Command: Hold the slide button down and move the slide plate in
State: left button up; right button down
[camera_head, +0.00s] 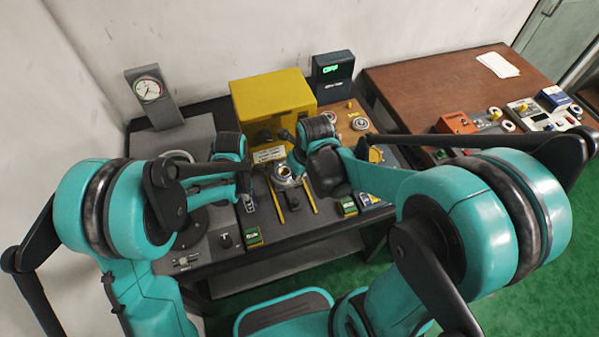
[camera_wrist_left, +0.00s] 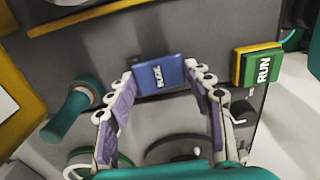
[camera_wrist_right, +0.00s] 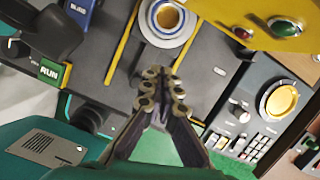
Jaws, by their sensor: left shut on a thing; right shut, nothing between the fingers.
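The blue slide button (camera_wrist_left: 160,74) sits on the grey panel between the fingers of my left gripper (camera_wrist_left: 163,82), which is shut on its sides. The slide plate (camera_wrist_right: 149,31) is a grey round-fronted piece between two yellow rails, with a pale ring with a tan centre on it. It also shows in the middle of the head view (camera_head: 283,177), beneath the yellow housing. My right gripper (camera_wrist_right: 162,82) is shut and empty, its fingertips over the panel in front of the plate. The right wrist view shows a gap in the picture between fingertips and plate; contact cannot be seen.
A green RUN button (camera_wrist_left: 257,67) is near the left gripper. The yellow housing (camera_head: 272,97) stands behind the plate. A panel with a yellow knob (camera_wrist_right: 279,101) lies right of the rails. A gauge (camera_head: 150,92) stands at the left and a brown table (camera_head: 430,82) at the right.

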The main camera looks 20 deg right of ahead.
jog(key=s+d+r+n, duration=0.1)
jog(key=s+d+n, duration=0.1)
jog(key=s, duration=0.9)
jog(key=x, duration=0.9)
jog(key=shift+s+a+f, duration=0.1)
jog(key=shift+s+a, duration=0.1)
jog(key=shift+s, duration=0.1)
jog(key=w, duration=0.1)
jog(key=a, duration=0.1)
jog(key=w, duration=0.1)
jog(key=shift+w+a+f, duration=0.2)
jog(key=shift+w+f, duration=0.1)
jog(key=shift+w+a, duration=0.25)
jog(key=shift+w, duration=0.25)
